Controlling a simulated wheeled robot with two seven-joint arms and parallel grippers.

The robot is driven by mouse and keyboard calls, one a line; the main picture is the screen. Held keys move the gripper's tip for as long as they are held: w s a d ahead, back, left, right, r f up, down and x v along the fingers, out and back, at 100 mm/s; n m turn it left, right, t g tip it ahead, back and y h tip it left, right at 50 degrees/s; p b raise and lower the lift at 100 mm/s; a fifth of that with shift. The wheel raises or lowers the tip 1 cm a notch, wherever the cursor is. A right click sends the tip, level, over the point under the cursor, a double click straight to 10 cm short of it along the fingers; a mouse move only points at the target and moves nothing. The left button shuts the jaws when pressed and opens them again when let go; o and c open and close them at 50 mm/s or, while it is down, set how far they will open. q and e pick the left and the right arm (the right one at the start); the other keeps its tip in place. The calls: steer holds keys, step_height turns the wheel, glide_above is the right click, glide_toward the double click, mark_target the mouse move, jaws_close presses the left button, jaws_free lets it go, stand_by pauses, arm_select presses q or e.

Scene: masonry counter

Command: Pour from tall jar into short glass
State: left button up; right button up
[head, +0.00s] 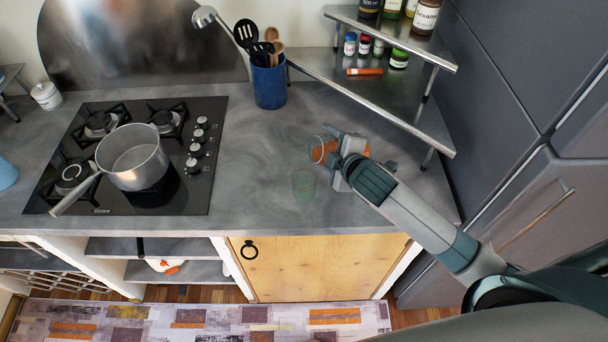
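The tall jar (318,151) is clear with orange contents and is held in my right gripper (335,150), which comes in from the right. The jar looks tilted, with its rim toward the left. Gripper parts hide its middle, and more orange shows to the right of the gripper. The short glass (303,186) is greenish and see-through. It stands upright on the counter, below and left of the jar in the picture, and looks empty. My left gripper is out of view.
A steel pot (133,157) sits on the black gas hob (190,185) at the left. A blue utensil holder (269,86) stands behind. A metal corner shelf (385,80) with bottles and small jars is at the back right. The counter (245,195) around the glass is clear.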

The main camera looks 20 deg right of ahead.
steer(key=shift+f+n+h, duration=0.25)
steer(key=shift+n+h, duration=0.15)
steer(key=shift+w+d+f, duration=0.2)
steer(key=shift+w+d, duration=0.05)
steer(key=shift+w, duration=0.05)
stand_by(0.8)
